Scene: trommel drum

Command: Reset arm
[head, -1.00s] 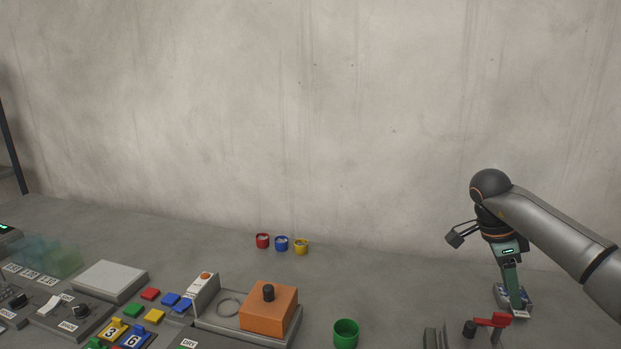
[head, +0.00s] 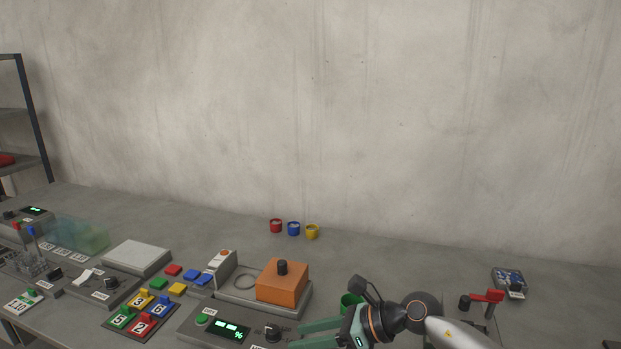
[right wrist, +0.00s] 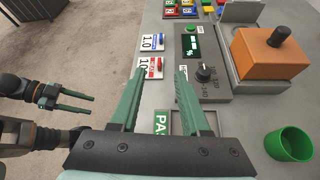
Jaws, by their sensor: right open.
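My right arm comes in from the right in the head view. Its green right gripper (head: 292,335) is low in the picture, in front of the orange block, with the fingers pointing left. In the right wrist view the right gripper (right wrist: 163,75) shows two green fingers spread apart with nothing between them, above the bench by the dial panel. Another gripper, my left (right wrist: 88,104), shows at the left edge of the right wrist view, with its two fingers apart and empty, over the floor beside the bench. The left gripper is not in the head view.
An orange block with a black knob (head: 282,285) sits on a grey unit. A green cup (head: 350,300) stands partly behind my right wrist. Red, blue and yellow cups (head: 293,228) stand by the wall. A red-handled device (head: 487,297) is at right. Numbered tiles (head: 141,314) lie left.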

